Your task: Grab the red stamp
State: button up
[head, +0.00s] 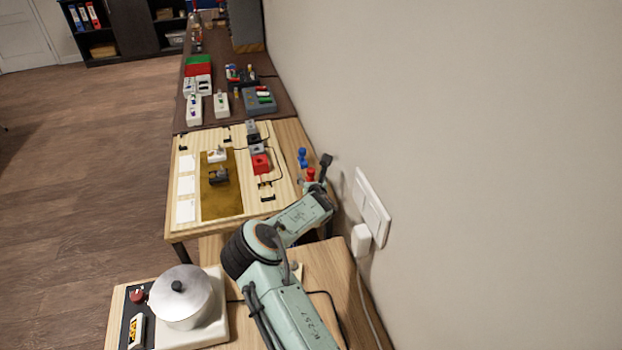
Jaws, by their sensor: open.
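The red stamp (310,174) stands on the right side of the light wooden table, close to the wall. It is small, with a rounded red top, and my gripper partly hides its lower part. A similar blue stamp (302,156) stands just beyond it. My gripper (320,172) is open at the red stamp, with a dark finger showing to its right. I cannot tell from this view whether the stamp is between the fingers or touching them.
The wall with a white socket plate (371,208) rises close on the right. A pot (181,297) stands on a hotplate in front. Several devices crowd the dark far table (215,62).

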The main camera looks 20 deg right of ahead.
jog(key=shift+w+f, duration=0.1)
jog(key=shift+w, duration=0.1)
grip_shut()
